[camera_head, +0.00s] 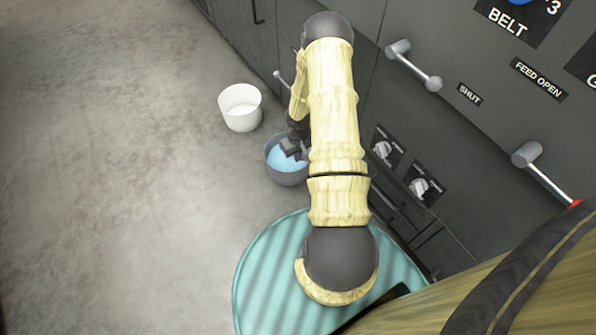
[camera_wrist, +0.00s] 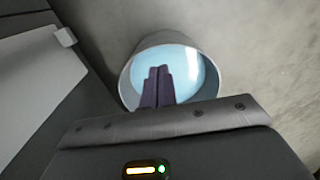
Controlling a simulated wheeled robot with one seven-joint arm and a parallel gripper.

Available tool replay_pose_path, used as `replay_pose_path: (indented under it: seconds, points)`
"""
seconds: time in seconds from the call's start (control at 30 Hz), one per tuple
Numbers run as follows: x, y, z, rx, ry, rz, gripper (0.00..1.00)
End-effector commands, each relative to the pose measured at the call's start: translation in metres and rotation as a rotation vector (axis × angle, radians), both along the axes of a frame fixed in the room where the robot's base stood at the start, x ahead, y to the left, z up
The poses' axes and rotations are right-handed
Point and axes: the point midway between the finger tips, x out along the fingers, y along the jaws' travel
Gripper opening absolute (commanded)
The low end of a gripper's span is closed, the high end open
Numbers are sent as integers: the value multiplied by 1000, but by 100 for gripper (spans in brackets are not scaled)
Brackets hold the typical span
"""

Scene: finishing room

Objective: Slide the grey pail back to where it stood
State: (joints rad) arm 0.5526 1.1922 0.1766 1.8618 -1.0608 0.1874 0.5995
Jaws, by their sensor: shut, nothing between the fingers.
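The grey pail (camera_head: 288,178) stands on the floor close to the dark cabinet front, with something light blue inside it. My gripper (camera_head: 291,151) is at the pail, partly hidden by my arm. In the wrist view the grey pail (camera_wrist: 127,88) shows its round rim and light blue inside. The shut fingers of my gripper (camera_wrist: 158,72) lie together over the pail's opening, with nothing between them. I cannot tell whether the fingers touch the pail or how deep they reach.
A white pail (camera_head: 240,108) stands on the floor just beyond the grey one, up and left. The dark cabinet (camera_head: 440,120) with levers and knobs runs along the right. Open concrete floor (camera_head: 120,170) lies to the left.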

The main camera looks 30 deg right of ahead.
Motion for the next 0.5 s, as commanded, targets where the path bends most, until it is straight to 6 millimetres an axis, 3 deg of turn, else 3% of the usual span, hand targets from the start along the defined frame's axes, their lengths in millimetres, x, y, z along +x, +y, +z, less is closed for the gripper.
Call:
replay_pose_path:
  seconds: [0.27,0.5]
  points:
    - [0,0,-16,0,1,1,0]
    - [0,0,-53,0,1,1,0]
